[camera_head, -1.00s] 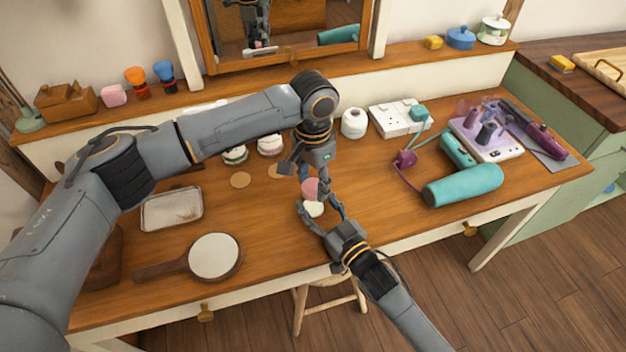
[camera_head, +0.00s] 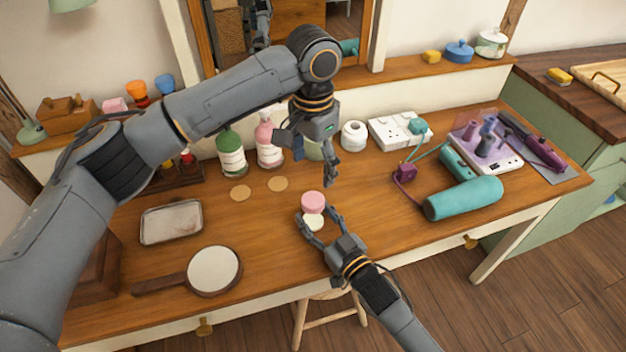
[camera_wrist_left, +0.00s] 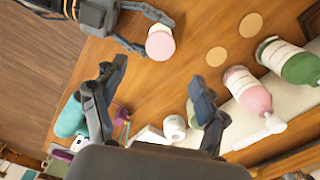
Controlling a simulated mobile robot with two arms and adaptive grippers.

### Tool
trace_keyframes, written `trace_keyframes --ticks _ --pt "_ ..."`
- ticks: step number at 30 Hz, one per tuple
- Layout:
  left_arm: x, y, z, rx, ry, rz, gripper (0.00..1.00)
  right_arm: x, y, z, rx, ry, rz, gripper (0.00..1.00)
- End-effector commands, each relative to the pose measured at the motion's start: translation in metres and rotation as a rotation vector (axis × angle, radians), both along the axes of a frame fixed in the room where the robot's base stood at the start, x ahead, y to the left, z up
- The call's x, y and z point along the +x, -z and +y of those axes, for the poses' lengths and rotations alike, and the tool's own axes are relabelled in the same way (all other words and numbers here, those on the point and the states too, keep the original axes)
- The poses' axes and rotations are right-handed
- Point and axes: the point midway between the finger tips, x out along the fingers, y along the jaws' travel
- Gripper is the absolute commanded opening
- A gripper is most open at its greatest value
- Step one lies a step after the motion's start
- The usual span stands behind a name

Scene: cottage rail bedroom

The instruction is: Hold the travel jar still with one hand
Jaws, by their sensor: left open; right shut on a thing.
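The travel jar looks like the small white jar (camera_head: 314,222) with a pink lid (camera_head: 313,201), upright near the table's front edge. My right gripper (camera_head: 322,220) is shut on its sides, one finger on each side. In the left wrist view the pink-lidded jar (camera_wrist_left: 160,45) shows at the top, with my right gripper's fingers (camera_wrist_left: 150,28) around it. My left gripper (camera_head: 315,168) is open and empty above and behind the jar, apart from it. Its two spread fingers (camera_wrist_left: 156,92) show in the left wrist view with nothing between them.
A green bottle (camera_head: 231,155) and pink bottle (camera_head: 268,143) stand at the back, near two round tan discs (camera_head: 240,193). A hand mirror (camera_head: 213,270) and metal tray (camera_head: 170,222) lie left. A teal hair dryer (camera_head: 465,198), power strip (camera_head: 400,131) and purple-topped stand (camera_head: 483,148) occupy the right.

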Motion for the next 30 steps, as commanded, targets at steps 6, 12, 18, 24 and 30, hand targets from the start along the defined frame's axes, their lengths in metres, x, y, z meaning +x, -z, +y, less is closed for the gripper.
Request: trace_keyframes --ticks 6,12,18,24,30 --pt "0.0 -0.021 0.0 0.001 -0.001 0.0 0.73 0.0 0.0 0.0 0.0 0.0 0.0 0.0" --pt "0.0 -0.024 0.0 0.001 -0.001 0.001 0.73 0.0 0.0 0.0 0.0 0.0 0.0 0.0" --pt "0.0 -0.024 0.0 0.001 -0.001 0.001 0.73 0.0 0.0 0.0 0.0 0.0 0.0 0.72" --pt "0.0 -0.023 0.0 0.001 0.0 0.001 0.73 0.0 0.0 0.0 0.0 0.0 0.0 0.8" --pt "0.0 -0.023 0.0 0.001 0.0 0.001 0.73 -0.002 0.0 -0.001 -0.001 0.0 0.001 0.8"
